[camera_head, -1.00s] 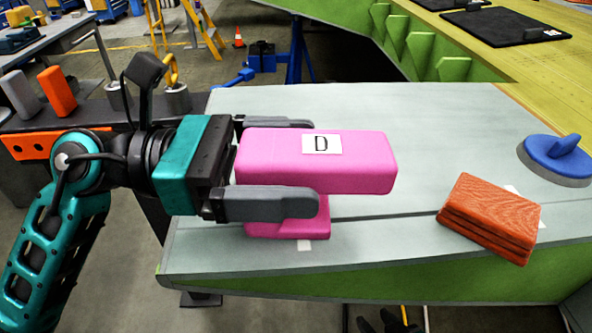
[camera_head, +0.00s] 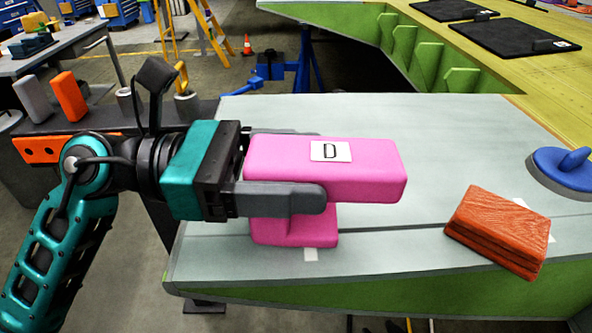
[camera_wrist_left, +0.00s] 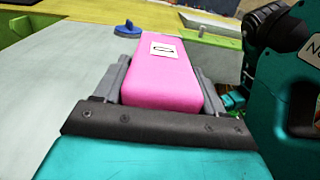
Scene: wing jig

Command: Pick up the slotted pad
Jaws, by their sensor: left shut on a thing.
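The pink slotted pad (camera_head: 365,180) has a long upper bar with a white label marked D and a smaller foot below, with a notch at its right. It is upright at the near left of the pale wing panel (camera_head: 400,125). My left gripper (camera_head: 318,166) is shut on the upper bar from the left, one finger along each long side. In the left wrist view the pad (camera_wrist_left: 165,80) points away between the fingers. Whether the foot touches the panel cannot be told. My right gripper is not in view.
A brown block (camera_head: 497,228) lies to the right of the pad, near the panel's front edge. A blue-topped round tool (camera_head: 563,170) sits at the far right. Dark mats (camera_head: 508,58) lie at the back right. The panel behind the pad is clear.

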